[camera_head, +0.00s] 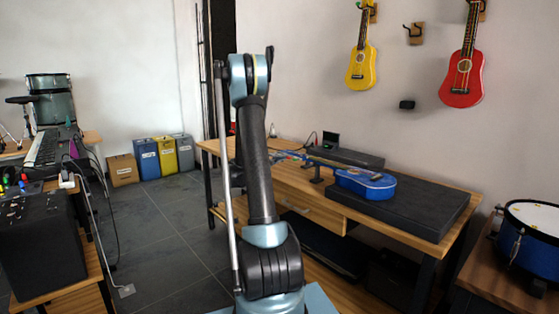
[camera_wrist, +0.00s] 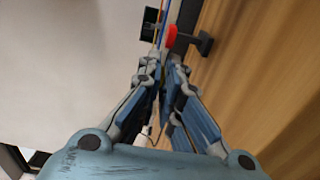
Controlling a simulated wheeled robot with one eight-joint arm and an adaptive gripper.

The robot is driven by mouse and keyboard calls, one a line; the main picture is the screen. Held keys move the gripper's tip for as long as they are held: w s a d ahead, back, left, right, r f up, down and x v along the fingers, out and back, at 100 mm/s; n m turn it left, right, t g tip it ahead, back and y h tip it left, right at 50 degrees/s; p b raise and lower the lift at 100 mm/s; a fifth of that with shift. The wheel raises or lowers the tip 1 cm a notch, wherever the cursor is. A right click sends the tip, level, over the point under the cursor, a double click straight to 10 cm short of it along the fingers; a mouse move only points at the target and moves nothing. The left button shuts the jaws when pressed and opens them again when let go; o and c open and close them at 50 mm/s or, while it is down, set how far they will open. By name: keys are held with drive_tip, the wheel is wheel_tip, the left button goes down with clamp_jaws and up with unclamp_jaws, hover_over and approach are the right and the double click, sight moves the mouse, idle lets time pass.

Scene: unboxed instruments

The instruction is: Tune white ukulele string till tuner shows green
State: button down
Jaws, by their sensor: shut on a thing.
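A blue ukulele (camera_head: 366,183) lies on its back on the dark mat on the wooden bench; no white one shows. Its neck points left to a black neck rest (camera_head: 317,173). My gripper (camera_head: 286,155) is at the headstock end, partly behind my arm. In the wrist view my gripper (camera_wrist: 162,62) has its fingers together on something small that they hide. A red piece (camera_wrist: 171,36) shows just beyond the fingertips, beside a black stand (camera_wrist: 192,42). A small dark device with a screen (camera_head: 330,140) stands behind the headstock; its reading is too small to tell.
The dark mat (camera_head: 430,208) covers the bench's right part. A yellow ukulele (camera_head: 361,62) and a red ukulele (camera_head: 463,75) hang on the wall. A blue drum (camera_head: 530,240) stands at the right, a black amplifier (camera_head: 40,245) at the left. The floor between is clear.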

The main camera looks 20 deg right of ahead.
drive_tip(key=c, duration=2.1)
unclamp_jaws()
drive_tip(key=shift+o, duration=0.2)
drive_tip(key=v, duration=1.2)
